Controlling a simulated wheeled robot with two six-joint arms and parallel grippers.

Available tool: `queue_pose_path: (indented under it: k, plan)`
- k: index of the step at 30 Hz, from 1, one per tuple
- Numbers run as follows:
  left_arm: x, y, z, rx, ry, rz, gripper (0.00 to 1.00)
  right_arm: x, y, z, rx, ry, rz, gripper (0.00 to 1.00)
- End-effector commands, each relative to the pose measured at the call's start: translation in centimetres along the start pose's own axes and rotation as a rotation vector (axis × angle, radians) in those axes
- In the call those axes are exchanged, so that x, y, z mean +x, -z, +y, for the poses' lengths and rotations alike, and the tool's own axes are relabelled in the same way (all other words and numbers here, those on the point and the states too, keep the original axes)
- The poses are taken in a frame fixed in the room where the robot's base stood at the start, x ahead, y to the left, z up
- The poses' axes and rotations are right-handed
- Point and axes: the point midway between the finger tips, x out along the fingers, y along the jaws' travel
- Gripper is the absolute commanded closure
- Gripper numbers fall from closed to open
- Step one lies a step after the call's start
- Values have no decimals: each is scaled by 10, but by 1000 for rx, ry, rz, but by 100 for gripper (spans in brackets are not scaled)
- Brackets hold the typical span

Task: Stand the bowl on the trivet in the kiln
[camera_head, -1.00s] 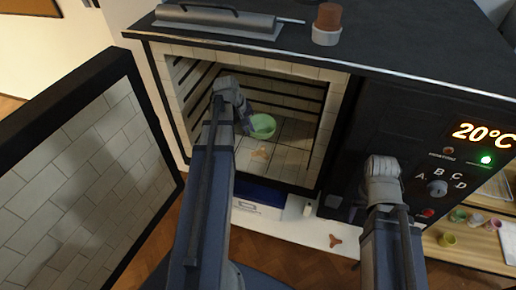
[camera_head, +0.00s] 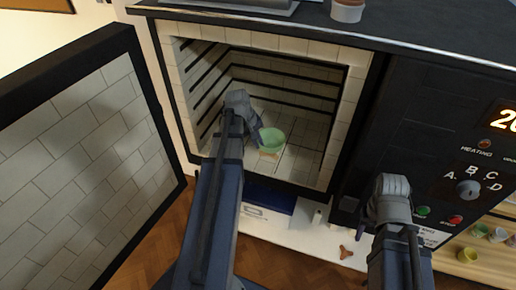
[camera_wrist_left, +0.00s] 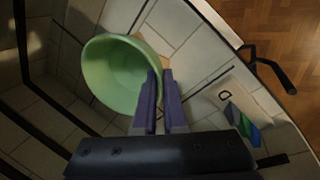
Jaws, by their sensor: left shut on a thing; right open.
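The green bowl (camera_head: 271,140) is inside the open kiln (camera_head: 345,110). My left gripper (camera_head: 258,136) reaches in through the kiln's opening and is shut on the bowl's rim. The left wrist view shows the left gripper's fingers (camera_wrist_left: 161,80) pinching the near rim of the bowl (camera_wrist_left: 112,70), which looks tilted there. A terracotta trivet (camera_head: 268,156) shows on the kiln floor just below the bowl, mostly hidden by it. I cannot tell whether bowl and trivet touch.
The kiln door (camera_head: 85,165) stands open at the left. The tiled kiln floor (camera_head: 300,160) is clear right of the bowl. Another terracotta trivet (camera_head: 346,252) lies on the white ledge in front. Small coloured pots (camera_head: 467,255) stand on shelves at the right.

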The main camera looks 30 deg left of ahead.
Motion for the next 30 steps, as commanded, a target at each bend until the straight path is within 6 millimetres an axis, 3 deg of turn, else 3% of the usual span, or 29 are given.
queue_pose_path:
  k: [1, 13, 15, 22, 30]
  plan:
    - [8, 0, -2, 0, -1, 0, 100, 9, 0, -1, 0, 0, 0, 50]
    - [10, 0, -3, 0, -1, 0, 100, 10, 1, -1, 0, 0, 0, 50]
    - [9, 0, -3, 0, 0, 0, 86, 9, 0, -1, 0, 0, 0, 50]
    - [9, 0, -3, 0, 0, 0, 61, 9, 0, -1, 0, 0, 0, 50]
    - [8, 0, -3, 0, 0, 0, 61, 8, 0, -1, 0, 0, 0, 50]
